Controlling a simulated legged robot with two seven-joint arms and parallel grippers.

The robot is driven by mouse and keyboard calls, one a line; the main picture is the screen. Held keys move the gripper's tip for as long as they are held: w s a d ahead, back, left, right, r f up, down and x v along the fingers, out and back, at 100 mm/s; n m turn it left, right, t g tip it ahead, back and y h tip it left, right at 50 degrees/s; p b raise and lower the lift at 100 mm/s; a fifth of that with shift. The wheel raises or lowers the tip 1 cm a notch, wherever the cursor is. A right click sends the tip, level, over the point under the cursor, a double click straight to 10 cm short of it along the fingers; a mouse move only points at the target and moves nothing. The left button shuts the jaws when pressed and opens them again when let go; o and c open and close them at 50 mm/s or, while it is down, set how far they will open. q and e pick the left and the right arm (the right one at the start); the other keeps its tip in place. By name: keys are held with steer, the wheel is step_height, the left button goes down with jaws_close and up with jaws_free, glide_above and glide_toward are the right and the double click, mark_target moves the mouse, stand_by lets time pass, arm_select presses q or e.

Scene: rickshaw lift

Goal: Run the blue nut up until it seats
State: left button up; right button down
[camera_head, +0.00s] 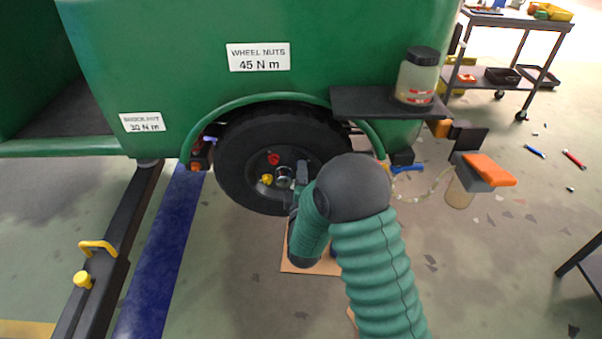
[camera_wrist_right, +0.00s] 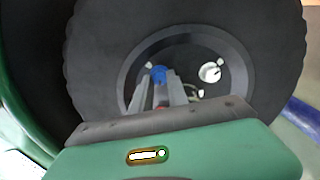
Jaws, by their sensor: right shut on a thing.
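The blue nut (camera_wrist_right: 158,73) shows in the right wrist view, at the hub of the dark wheel (camera_wrist_right: 95,65). My right gripper (camera_wrist_right: 158,78) has one finger on each side of it and is shut on it. In the head view my right gripper (camera_head: 290,178) reaches the lower right of the hub of the wheel (camera_head: 235,150), and the nut is mostly hidden there. How far the nut is from its seat cannot be told. My left gripper is not in view.
A red nut (camera_head: 273,158) and a yellow nut (camera_head: 266,180) sit on the hub. The green body (camera_head: 180,60) and a dark shelf (camera_head: 365,103) with a jar (camera_head: 417,78) overhang the wheel. A hose and orange-topped bottle (camera_head: 487,170) hang to the right.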

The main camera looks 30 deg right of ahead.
steer(key=shift+a, duration=0.1)
stand_by(0.6)
steer(key=shift+m+b, duration=1.3)
steer(key=shift+m, duration=7.8)
steer(key=c, duration=1.6)
jaws_free()
steer(key=shift+c, duration=0.2)
steer(key=o, duration=0.4)
steer(key=shift+r, duration=0.1)
steer(key=shift+c, duration=0.2)
